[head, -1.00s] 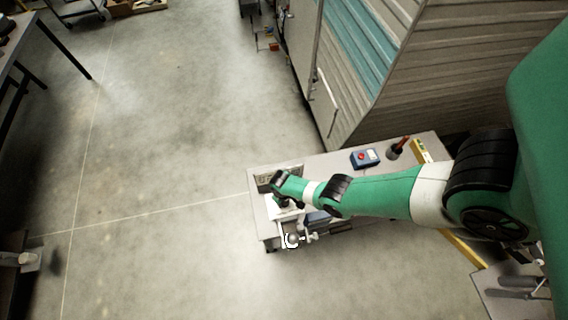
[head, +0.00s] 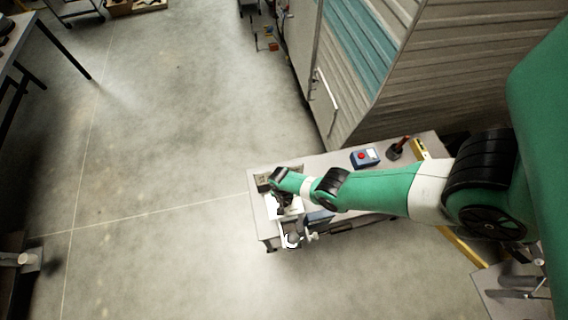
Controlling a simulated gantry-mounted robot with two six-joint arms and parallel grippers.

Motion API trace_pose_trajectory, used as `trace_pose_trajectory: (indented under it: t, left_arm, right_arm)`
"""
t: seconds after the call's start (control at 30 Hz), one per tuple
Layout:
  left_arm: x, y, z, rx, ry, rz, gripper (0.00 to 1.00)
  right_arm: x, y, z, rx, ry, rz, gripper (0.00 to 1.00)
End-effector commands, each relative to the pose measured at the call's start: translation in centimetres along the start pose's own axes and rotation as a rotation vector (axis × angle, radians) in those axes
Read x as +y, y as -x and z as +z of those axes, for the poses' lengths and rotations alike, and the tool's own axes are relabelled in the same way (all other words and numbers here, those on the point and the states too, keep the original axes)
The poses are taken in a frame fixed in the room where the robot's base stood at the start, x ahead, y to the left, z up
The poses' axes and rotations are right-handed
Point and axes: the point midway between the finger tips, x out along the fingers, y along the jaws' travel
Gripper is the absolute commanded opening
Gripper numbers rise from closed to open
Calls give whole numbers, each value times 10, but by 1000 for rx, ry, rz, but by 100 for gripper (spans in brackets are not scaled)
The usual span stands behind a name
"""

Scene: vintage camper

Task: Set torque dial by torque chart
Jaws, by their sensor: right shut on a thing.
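My right arm reaches in from the right over a small grey workbench (head: 325,162). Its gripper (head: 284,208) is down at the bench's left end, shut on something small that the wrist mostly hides. A white surface, perhaps a chart or panel (head: 271,208), shows beside and under the gripper. I cannot make out the torque dial or its markings. A dark framed plate (head: 262,182) stands at the bench's back left corner, partly behind the wrist. My left gripper is not in view.
A blue box with a red button (head: 364,158) and a dark cup holding a red-handled tool (head: 397,149) stand on the bench. A yellow level (head: 418,149) lies at its right end. The camper wall (head: 440,70) rises behind.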

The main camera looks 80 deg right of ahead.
Motion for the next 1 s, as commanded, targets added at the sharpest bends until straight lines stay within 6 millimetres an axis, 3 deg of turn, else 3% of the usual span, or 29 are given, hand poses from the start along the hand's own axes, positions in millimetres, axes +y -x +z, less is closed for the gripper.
trace_pose_trajectory:
  t: [0.4,1.0]
  left_arm:
    - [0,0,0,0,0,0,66]
    - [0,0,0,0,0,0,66]
  right_arm:
    - [0,-1,0,-12,-243,-1,0]
    - [1,-1,0,-14,-291,-1,0]
